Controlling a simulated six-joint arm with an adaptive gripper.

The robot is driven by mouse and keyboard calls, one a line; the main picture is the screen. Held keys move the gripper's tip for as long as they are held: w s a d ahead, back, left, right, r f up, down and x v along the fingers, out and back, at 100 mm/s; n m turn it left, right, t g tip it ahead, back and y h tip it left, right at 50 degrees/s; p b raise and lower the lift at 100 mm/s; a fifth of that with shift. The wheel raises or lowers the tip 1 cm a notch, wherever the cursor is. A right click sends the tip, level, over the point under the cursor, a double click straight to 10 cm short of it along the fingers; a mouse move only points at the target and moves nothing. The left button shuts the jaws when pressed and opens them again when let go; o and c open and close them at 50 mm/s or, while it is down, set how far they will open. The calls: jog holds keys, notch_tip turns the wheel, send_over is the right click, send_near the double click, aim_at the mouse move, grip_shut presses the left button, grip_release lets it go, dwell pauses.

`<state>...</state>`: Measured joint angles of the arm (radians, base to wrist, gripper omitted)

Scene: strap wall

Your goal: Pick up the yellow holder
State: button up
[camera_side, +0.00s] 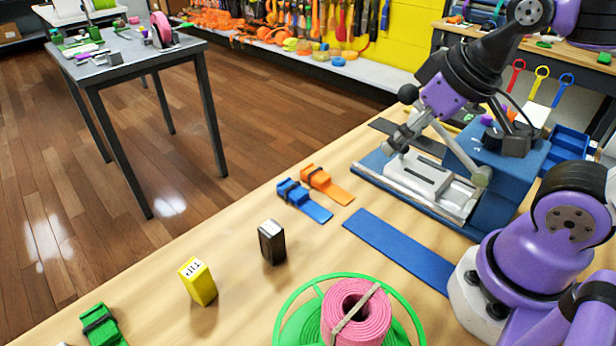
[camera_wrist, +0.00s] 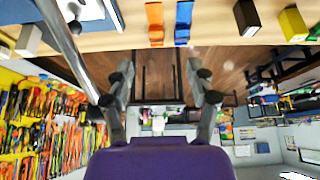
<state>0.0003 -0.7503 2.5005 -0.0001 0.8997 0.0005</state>
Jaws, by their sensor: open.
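The yellow holder (camera_side: 198,284) is a small upright block with a white, lettered top. It stands on the wooden table in the side view, left of a black and silver block. It also shows at the upper right of the wrist view (camera_wrist: 293,25). My gripper (camera_side: 402,116) is up near the blue strapping machine, well to the right of the holder and above the table. In the wrist view its two fingers (camera_wrist: 160,76) are spread apart with nothing between them.
The black and silver block (camera_side: 271,243) stands close by. Blue (camera_side: 305,202) and orange (camera_side: 327,186) straps lie behind it. A green reel with pink roll (camera_side: 358,312) sits in front, and a green strap (camera_side: 101,326) lies at left. The blue machine (camera_side: 500,165) is an obstacle at right.

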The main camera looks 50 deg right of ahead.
dwell(0.3)
jog(key=shift+o, duration=0.5)
